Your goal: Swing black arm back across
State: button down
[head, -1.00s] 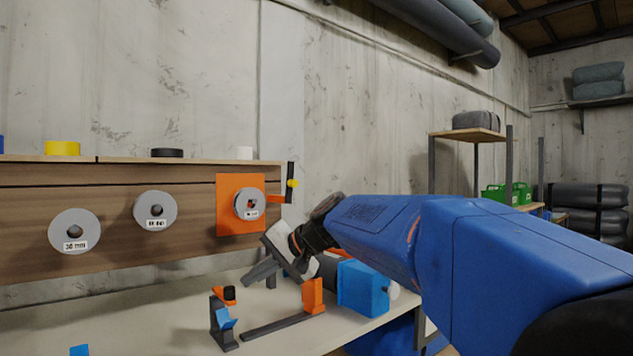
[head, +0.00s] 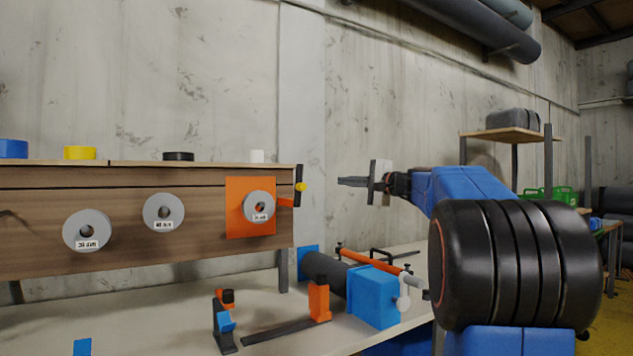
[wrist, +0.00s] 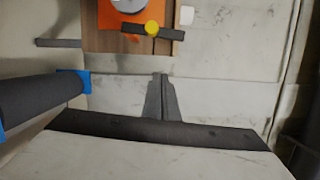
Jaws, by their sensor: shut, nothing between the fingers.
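The black arm (head: 298,172) is a short bar with a yellow knob (head: 301,187). It stands upright at the right end of the board, beside an orange plate (head: 237,222) with a grey ring (head: 259,206). An orange bracket (head: 285,202) joins it to the plate. My gripper (head: 340,181) is shut and empty, pointing left, to the right of the black arm and apart from it. In the wrist view the shut fingers (wrist: 161,77) show below the black arm (wrist: 170,35), with a gap between them.
Two more grey rings (head: 87,231) hang on the wooden board (head: 30,250). The bench below (head: 180,318) carries a blue block with a dark cylinder (head: 370,297) and a stand with orange and blue parts (head: 224,320). A shelf (head: 510,134) stands at right.

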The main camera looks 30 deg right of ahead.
aim_at(301, 186)
jog(key=w+a, duration=0.6)
jog(key=w, duration=0.3)
jog(key=shift+w+a+r, duration=0.25)
jog(key=shift+a, duration=0.15)
jog(key=shift+a, duration=0.1)
dwell(0.5)
